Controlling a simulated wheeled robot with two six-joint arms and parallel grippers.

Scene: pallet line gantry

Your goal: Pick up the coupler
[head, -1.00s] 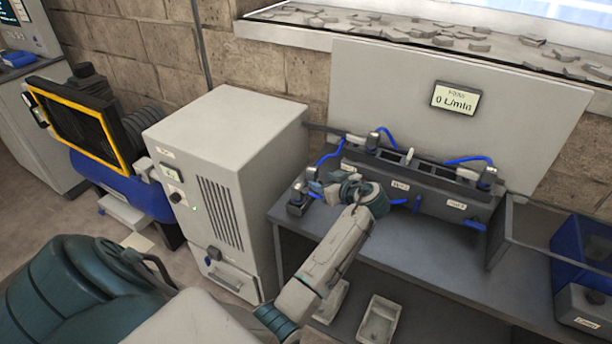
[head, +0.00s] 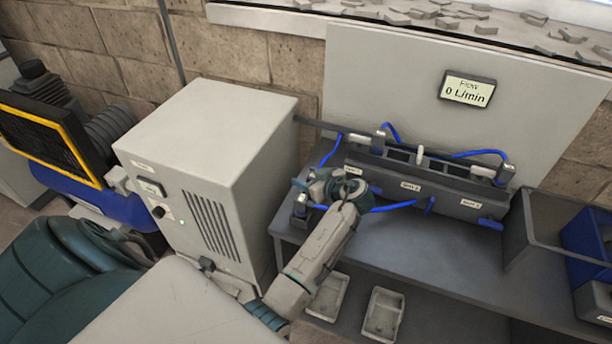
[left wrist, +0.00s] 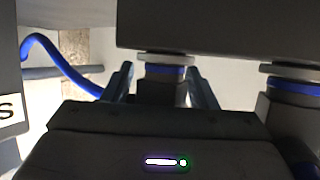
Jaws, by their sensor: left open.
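My left gripper (head: 308,187) is over the left end of the bench, in front of the valve block. In the left wrist view its two open fingers (left wrist: 162,88) stand on either side of a grey metal fitting with a blue band (left wrist: 165,71). I cannot tell whether they touch it. A second blue-banded fitting (left wrist: 292,86) is to the right, outside the fingers. I cannot tell which fitting is the coupler. A small upright grey fitting (head: 300,206) is just below the gripper in the head view, partly hidden by it. My right gripper is not in view.
The grey valve block (head: 440,194) with blue hoses runs along the bench (head: 420,250). A tall grey cabinet (head: 205,160) stands close to the left. A flow display (head: 468,88) reads 0 L/min. Two pale trays (head: 383,314) are below the bench; blue bins (head: 590,245) are at right.

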